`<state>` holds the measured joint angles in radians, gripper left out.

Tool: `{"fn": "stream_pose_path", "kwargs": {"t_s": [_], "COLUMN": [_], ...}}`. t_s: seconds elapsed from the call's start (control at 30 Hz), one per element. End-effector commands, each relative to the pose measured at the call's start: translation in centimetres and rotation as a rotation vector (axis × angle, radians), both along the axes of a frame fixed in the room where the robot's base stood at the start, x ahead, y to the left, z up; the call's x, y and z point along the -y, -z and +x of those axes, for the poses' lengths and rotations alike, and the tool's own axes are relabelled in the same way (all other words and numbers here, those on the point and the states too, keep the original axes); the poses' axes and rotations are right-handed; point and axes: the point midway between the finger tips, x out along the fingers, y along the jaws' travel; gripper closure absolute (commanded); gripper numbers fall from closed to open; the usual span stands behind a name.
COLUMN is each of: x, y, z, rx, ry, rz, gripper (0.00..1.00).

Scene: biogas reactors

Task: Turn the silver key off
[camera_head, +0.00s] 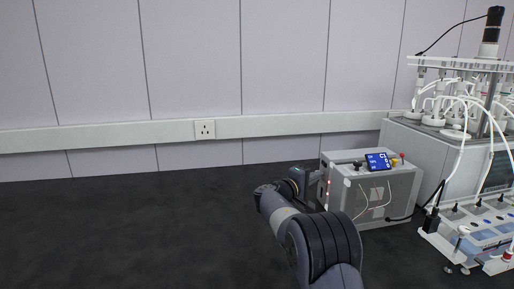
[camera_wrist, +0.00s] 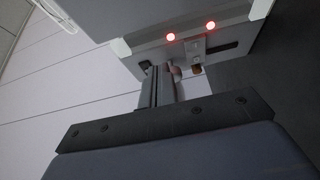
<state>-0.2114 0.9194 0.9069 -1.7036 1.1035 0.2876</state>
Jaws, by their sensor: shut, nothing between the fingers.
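The grey control box (camera_head: 362,190) stands on the dark bench, and my arm reaches to its left side. My gripper (camera_head: 303,178) is at that side, small and partly hidden by my own arm in the head view. In the wrist view my gripper (camera_wrist: 164,72) is shut and empty, its fingertips close to the panel. Just right of the fingertips is a small silver metal part (camera_wrist: 193,52), possibly the silver key, with a brownish round end (camera_wrist: 196,70) beside it. Whether the fingers touch it, and which way the key is turned, I cannot tell.
Two red lights (camera_wrist: 171,37) glow on the panel. A blue display (camera_head: 378,162) and small knobs are on top of the box. Reactor equipment (camera_head: 460,125) with tubes stands at the right. The bench (camera_head: 130,230) is clear on the left.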

Motion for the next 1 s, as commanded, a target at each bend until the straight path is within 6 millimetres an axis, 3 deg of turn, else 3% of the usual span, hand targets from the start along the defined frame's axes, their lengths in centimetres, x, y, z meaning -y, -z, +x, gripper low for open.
{"fn": "stream_pose_path", "kwargs": {"t_s": [0.43, 1.0], "x": [-5.0, -5.6], "y": [0.0, 0.0], "z": [-1.0, -0.9], "rx": [0.000, -0.005], "ry": [-0.002, 0.001], "rz": [0.000, 0.000], "gripper": [1.00, 1.00]}}
